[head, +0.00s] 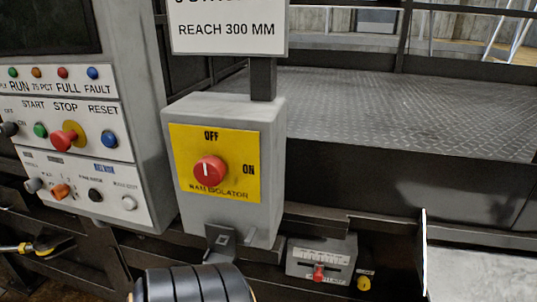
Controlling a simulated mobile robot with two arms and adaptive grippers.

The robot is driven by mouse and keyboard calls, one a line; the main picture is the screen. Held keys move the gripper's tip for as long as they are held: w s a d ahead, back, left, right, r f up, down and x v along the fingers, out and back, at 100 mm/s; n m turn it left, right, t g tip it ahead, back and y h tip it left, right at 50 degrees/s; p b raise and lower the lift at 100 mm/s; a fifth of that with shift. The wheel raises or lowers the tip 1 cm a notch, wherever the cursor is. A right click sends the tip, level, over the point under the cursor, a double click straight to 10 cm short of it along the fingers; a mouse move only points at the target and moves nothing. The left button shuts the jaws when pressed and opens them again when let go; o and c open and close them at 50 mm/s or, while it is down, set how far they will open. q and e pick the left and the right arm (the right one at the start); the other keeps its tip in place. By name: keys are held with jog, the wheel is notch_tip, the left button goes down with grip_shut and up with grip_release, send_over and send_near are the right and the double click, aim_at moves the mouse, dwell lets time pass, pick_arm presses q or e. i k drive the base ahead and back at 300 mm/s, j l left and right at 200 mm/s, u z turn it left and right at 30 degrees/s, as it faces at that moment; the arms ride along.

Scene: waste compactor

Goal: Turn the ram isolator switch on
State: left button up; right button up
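The ram isolator is a round red knob (210,172) on a yellow plate (184,140) on the front of a grey box (262,170). Its plate reads OFF above the knob and ON to the right. The short white mark on the knob stands roughly upright, towards OFF. Nothing touches the knob, and it is in plain sight.
A grey control panel (150,120) with buttons and a red stop button (62,139) stands left. A dark ridged cylinder (195,285) fills the bottom below the box. A small box with a red slider (319,272) sits lower right. The space before the knob is clear.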

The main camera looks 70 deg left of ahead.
aim_at(209, 170)
jog(key=k+u, duration=0.1)
jog(key=u, duration=2.15)
